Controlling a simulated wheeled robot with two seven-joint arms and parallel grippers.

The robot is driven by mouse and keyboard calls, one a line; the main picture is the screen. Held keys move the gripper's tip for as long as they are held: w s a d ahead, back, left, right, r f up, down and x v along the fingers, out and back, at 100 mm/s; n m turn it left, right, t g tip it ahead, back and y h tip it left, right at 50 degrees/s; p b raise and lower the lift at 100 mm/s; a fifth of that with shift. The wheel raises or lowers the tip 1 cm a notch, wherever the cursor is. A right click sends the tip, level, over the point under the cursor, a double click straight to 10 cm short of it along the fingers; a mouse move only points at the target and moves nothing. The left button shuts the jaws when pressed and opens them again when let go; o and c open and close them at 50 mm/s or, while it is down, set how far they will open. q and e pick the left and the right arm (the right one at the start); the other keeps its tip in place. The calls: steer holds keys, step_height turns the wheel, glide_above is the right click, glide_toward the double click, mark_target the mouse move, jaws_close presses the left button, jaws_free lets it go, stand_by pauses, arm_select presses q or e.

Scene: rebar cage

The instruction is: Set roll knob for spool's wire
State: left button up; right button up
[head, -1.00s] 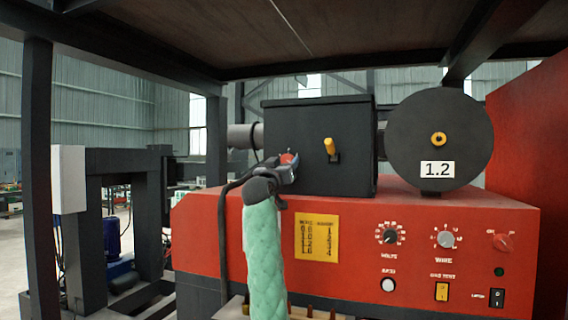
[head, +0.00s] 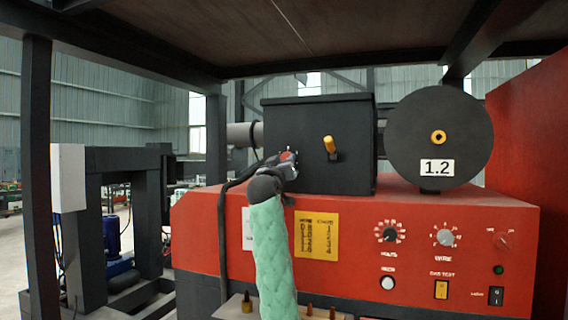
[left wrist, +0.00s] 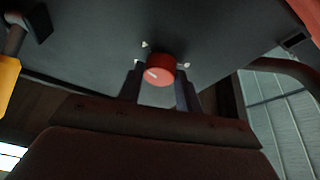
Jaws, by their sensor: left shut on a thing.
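A black feeder box (head: 350,115) with a yellow-handled lever (head: 330,145) sits on the red machine. A red knob (left wrist: 159,70) with a white pointer line is on the box, with small white marks around it in the left wrist view. My left gripper (left wrist: 160,88) is shut on this knob, one finger on each side. In the head view my left gripper (head: 287,160) covers most of the knob. The black spool (head: 440,115) right of the box carries a white label (head: 437,167) reading 1.2. My right gripper is not in view.
The red panel (head: 360,270) has a yellow chart (head: 317,235), a volts dial (head: 389,234), a wire dial (head: 444,237), and switches. A dark post (head: 37,170) stands at left and a dark shelf (head: 300,35) hangs above. A dark cable runs beside my arm.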

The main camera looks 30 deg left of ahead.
arm_select(q)
steer(key=n+g+y+p, duration=0.1)
steer(key=n, duration=0.3)
steer(key=n+g+y, duration=0.1)
steer(key=n+y, duration=0.1)
steer(key=n, duration=0.3)
steer(key=n+g+y+p, duration=0.1)
steer(key=n+g, duration=0.1)
steer(key=n, duration=0.2)
steer(key=shift+w+d+r+n+y+p, duration=0.1)
steer(key=shift+d+r+n+y+p, duration=0.15)
steer(key=shift+d+n+y+p, duration=0.1)
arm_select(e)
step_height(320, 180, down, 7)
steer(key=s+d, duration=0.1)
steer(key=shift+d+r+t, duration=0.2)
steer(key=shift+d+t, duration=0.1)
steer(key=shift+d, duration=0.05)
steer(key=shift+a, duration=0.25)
arm_select(q)
steer(key=o, duration=1)
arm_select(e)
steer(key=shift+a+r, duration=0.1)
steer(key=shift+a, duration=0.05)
